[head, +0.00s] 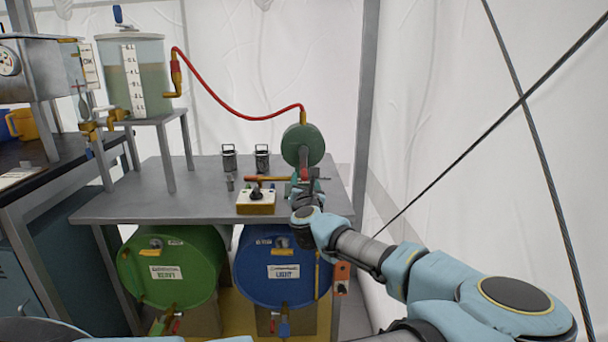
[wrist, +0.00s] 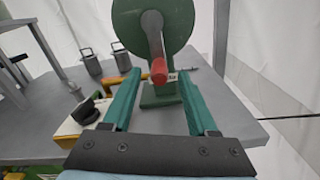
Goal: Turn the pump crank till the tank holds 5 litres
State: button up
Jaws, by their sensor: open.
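The green pump (head: 303,146) stands on the grey table, at its right end. In the wrist view the pump wheel (wrist: 180,20) carries a grey crank arm (wrist: 153,35) that points down to a red handle (wrist: 158,70). My gripper (wrist: 159,76) is open, with the red handle between its fingertips in the picture; I see no contact. The clear tank (head: 153,85) at upper left holds murky liquid. Its surface lies in the upper part of the white scale (head: 132,80); the exact mark is too small to read.
A red hose (head: 225,108) links tank and pump. A yellow box with a black knob (head: 256,203) and two small dark canisters (head: 262,158) stand left of my gripper. Green (head: 172,285) and blue (head: 283,285) drums lie below the grey table (head: 130,203). Tent cables cross at right.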

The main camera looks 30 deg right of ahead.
aim_at(304, 164)
jog(key=shift+x, duration=1.95)
jog(key=shift+c, duration=0.3)
grip_shut()
